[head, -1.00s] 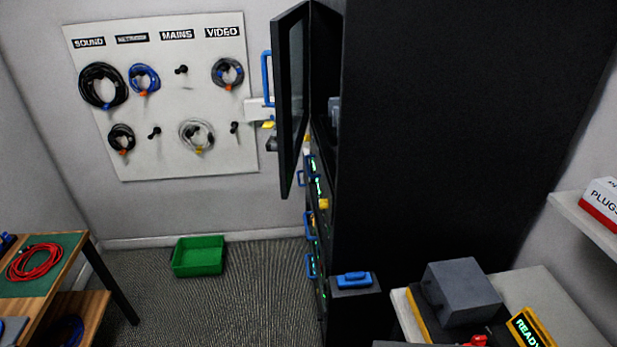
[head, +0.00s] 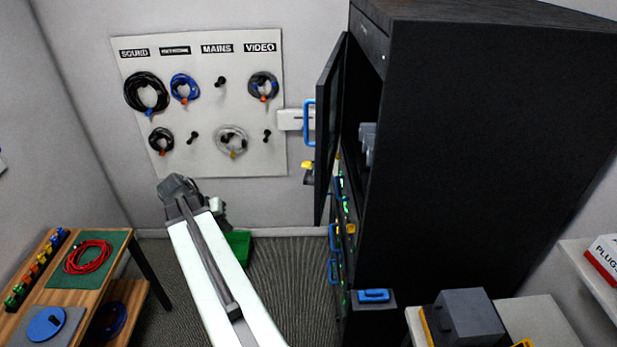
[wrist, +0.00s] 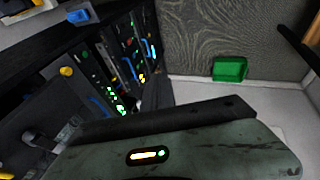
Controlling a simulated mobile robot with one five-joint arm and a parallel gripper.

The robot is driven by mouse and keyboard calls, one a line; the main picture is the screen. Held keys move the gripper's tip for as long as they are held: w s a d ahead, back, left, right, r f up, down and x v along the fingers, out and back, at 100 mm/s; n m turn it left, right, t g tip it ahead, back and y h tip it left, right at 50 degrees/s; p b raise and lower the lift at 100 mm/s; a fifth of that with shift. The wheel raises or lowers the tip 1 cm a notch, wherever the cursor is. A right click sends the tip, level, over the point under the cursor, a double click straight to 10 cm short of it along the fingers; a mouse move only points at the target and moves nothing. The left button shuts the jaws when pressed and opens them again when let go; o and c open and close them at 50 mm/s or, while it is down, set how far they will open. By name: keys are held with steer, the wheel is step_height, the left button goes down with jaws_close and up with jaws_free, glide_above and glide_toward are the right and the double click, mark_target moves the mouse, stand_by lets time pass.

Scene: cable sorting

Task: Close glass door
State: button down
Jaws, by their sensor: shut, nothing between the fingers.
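The glass door (head: 328,130) of the tall black cabinet (head: 490,170) stands open, swung out to the left of the cabinet front in the head view. Its blue handle (head: 309,122) is on the outer face. My arm reaches up from the bottom of the head view, left of the door and apart from it in the picture. In the wrist view my gripper (wrist: 154,92) shows as a dark shape beyond its grey-green housing; it is shut and empty. Its fingertips are hard to make out, and I see no contact with the door.
Cabinet units with blue handles (head: 333,236) lie below the door. A green bin (wrist: 230,69) stands on the floor. A wooden table (head: 120,265) is at the left, and a grey box (head: 470,315) is on a bench at the lower right. A cable board (head: 205,100) hangs behind.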

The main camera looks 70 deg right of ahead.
steer(key=s+d+r+m+g+p, duration=0.3)
steer(key=s+d+r+m+p, duration=0.15)
steer(key=s+d+r, duration=0.65)
steer(key=s+d+f+b, duration=0.6)
steer(key=s+f+b, duration=0.2)
steer(key=s+f, duration=0.2)
steer(key=shift+s+h+b, duration=0.3)
steer(key=shift+s, duration=0.2)
steer(key=shift+r+m, duration=0.1)
steer(key=shift+m, duration=0.15)
